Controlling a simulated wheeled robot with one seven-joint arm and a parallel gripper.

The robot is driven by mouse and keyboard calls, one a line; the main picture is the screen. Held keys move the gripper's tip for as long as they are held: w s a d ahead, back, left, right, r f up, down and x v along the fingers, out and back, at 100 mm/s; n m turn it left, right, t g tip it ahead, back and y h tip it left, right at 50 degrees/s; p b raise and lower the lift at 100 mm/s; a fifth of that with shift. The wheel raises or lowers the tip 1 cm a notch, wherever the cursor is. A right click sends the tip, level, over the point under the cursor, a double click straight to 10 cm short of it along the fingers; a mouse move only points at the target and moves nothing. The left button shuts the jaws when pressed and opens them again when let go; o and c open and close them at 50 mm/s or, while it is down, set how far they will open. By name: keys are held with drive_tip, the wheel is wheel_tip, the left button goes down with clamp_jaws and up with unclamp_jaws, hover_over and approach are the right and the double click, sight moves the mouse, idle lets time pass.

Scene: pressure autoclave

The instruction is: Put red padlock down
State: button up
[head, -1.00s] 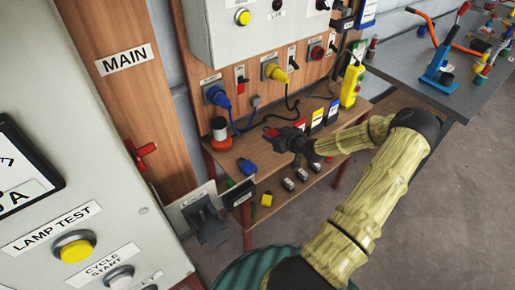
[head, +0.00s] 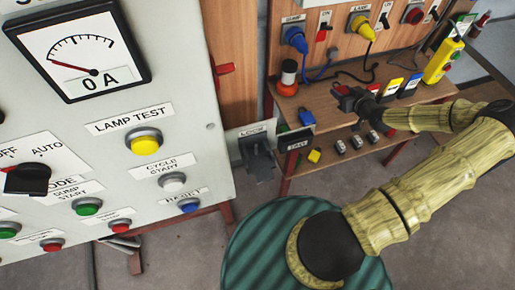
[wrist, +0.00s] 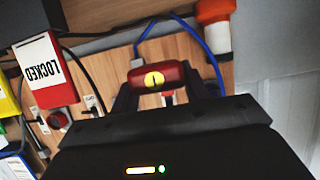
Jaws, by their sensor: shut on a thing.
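The red padlock (wrist: 157,78) shows in the wrist view with its yellow, slotted keyhole face toward the camera. My gripper (wrist: 166,88) is shut on it, with one dark finger at each side. In the head view my gripper (head: 352,98) is over the wooden shelf (head: 335,118), near its front edge. The padlock is too small there to make out clearly. I cannot tell whether it touches the shelf.
Cables cross behind. Small items (head: 341,147) sit on the lower shelf.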

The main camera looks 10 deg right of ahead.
drive_tip(key=f+b, duration=0.1)
drive_tip(key=b, duration=0.1)
drive_tip(key=f+b, duration=0.1)
drive_tip(key=b, duration=0.1)
drive_tip(key=shift+w+d+f+b, duration=0.1)
drive_tip(key=shift+w+b, duration=0.2)
drive_tip(key=shift+b, duration=0.05)
drive_tip(key=b, duration=0.3)
drive_tip(key=shift+w+d+f, duration=0.1)
drive_tip(key=shift+w+f, duration=0.05)
drive_tip(key=shift+w, duration=0.05)
drive_tip(key=b, duration=0.4)
drive_tip(key=shift+w+r+b, duration=0.3)
drive_tip(key=shift+r+b, duration=0.05)
drive_tip(key=shift+r, duration=0.05)
drive_tip(key=shift+a+r+b, duration=0.25)
drive_tip(key=shift+r+b, duration=0.3)
drive_tip(key=shift+b, duration=0.4)
drive_tip(key=shift+r, duration=0.45)
drive_tip(key=shift+f+b, duration=0.85)
drive_tip(key=shift+f, duration=2.3)
